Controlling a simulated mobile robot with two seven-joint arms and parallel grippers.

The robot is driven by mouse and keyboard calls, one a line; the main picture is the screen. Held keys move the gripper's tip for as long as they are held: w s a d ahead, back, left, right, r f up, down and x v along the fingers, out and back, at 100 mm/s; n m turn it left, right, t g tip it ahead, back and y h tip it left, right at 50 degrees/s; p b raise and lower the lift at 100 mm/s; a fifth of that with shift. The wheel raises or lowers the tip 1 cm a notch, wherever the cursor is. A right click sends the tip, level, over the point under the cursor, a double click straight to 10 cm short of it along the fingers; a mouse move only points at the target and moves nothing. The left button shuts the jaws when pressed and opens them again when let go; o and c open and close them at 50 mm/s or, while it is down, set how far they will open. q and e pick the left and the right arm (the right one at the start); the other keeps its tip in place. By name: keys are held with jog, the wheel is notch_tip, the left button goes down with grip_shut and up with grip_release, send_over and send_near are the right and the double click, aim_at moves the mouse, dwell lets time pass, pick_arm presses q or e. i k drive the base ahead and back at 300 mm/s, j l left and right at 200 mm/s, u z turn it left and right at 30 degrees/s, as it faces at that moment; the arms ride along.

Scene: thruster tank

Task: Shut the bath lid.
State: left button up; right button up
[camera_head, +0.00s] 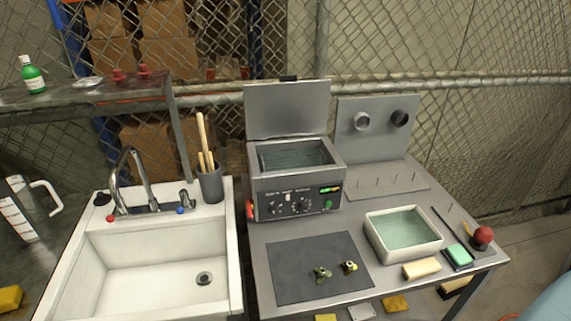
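The bath (294,196) is a grey box-shaped unit with knobs and a lit green display on its front. It stands on the grey table, right of the sink. Its lid (287,109) is a flat grey panel standing upright at the back edge, so the bath is open. Liquid (291,157) shows inside the basin. A small dark handle (288,78) sits at the lid's top edge. Neither of my grippers shows in the head view.
A white sink (155,270) with a faucet is at left, beside a grey cup of wooden-handled tools (210,185). Right of the bath are a pegged board (375,182) and a white tub (402,257) of liquid. A dark mat (290,285) with small parts lies in front.

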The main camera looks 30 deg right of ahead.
aim_at(289, 106)
jog(key=z, duration=1.05)
